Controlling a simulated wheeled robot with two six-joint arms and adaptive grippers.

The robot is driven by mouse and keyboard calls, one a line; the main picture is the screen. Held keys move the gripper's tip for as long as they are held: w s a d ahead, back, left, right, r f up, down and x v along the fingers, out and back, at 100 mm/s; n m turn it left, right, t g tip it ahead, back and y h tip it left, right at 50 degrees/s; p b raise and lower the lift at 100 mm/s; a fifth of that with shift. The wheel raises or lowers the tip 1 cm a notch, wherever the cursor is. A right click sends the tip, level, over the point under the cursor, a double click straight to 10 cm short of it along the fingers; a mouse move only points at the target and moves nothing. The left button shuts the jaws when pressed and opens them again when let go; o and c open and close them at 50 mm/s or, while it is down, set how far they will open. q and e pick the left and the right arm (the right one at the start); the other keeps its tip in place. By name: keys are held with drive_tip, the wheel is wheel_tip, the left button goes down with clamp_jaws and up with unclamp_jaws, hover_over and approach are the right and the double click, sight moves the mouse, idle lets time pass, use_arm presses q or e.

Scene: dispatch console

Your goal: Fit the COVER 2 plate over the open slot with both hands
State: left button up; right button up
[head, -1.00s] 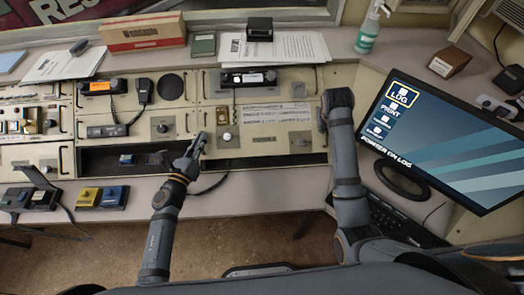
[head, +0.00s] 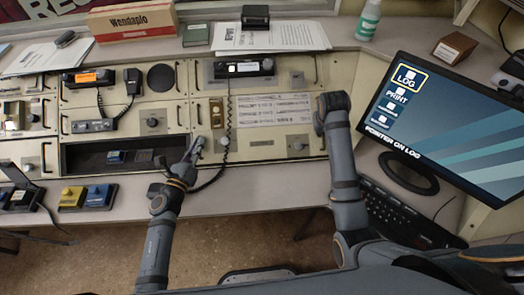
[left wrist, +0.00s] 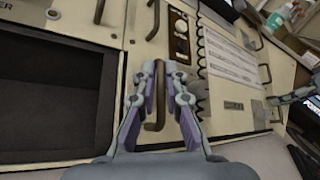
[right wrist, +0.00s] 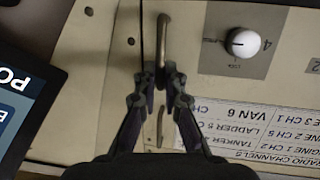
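The cover plate (head: 262,143) is a beige panel with a knob near its right end; its lettering is too small to read in the head view. It lies across the lower right bay, and no dark opening shows along its lower edge. My left gripper (head: 195,143) is at its left end; in the left wrist view the fingers (left wrist: 160,72) are closed around a handle (left wrist: 156,110). Whether the plate sits flush cannot be told.
A dark open recess (head: 80,158) holding small boxes lies left of the plate. A coiled cord (head: 229,105) hangs in front of the plate's left part. A monitor (head: 450,120) and keyboard (head: 410,215) stand at the right. Blue and yellow boxes (head: 100,195) sit on the front ledge.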

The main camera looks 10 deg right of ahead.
use_arm(q)
drive_tip(key=o, duration=0.4)
drive_tip(key=shift+r, duration=0.1)
use_arm(e)
drive_tip(key=o, duration=0.4)
drive_tip(key=shift+r, duration=0.15)
use_arm(q)
drive_tip(key=v, duration=1.2)
use_arm(e)
drive_tip(key=v, duration=0.7)
drive_tip(key=shift+s+a+r, duration=0.1)
drive_tip(key=shift+s+r, duration=0.05)
drive_tip(key=shift+r, duration=0.05)
